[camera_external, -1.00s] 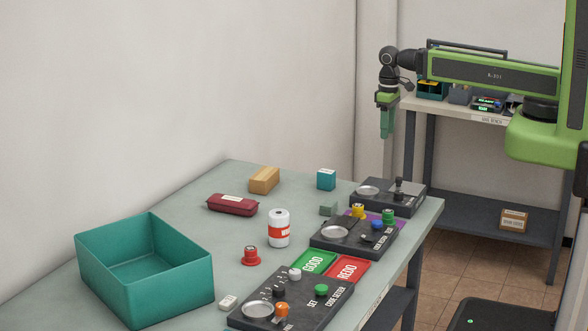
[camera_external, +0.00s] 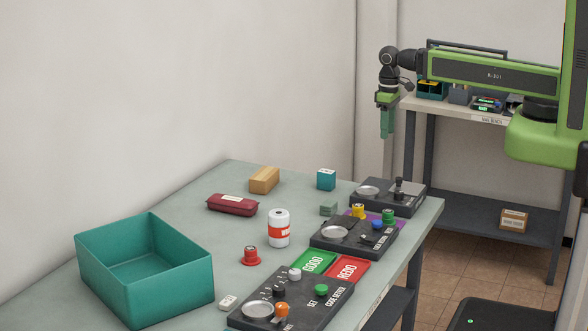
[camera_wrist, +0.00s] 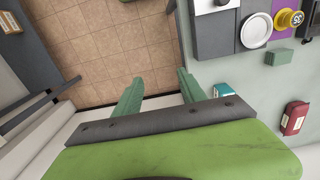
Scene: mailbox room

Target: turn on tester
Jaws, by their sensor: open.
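Three dark control boxes stand along the table's right side. The back box (camera_external: 372,199) has a round pale plate and an upright black lever. The front box (camera_external: 318,303) has orange, white and green knobs and lettering like "SET" and "CODE SETTER". I cannot tell which is the tester. My gripper (camera_external: 387,122) hangs pointing down, open and empty, beyond the table's back right corner. In the wrist view its fingers (camera_wrist: 157,92) are apart above the floor.
A teal bin (camera_external: 190,292) stands front left. A white-red can (camera_external: 279,229), red knob-like piece (camera_external: 250,257), maroon case (camera_external: 232,205), wooden block (camera_external: 264,180) and teal cube (camera_external: 326,180) stand on the table. Green (camera_external: 313,263) and red (camera_external: 348,269) pads lie between boxes. A shelf bench (camera_external: 470,112) stands behind.

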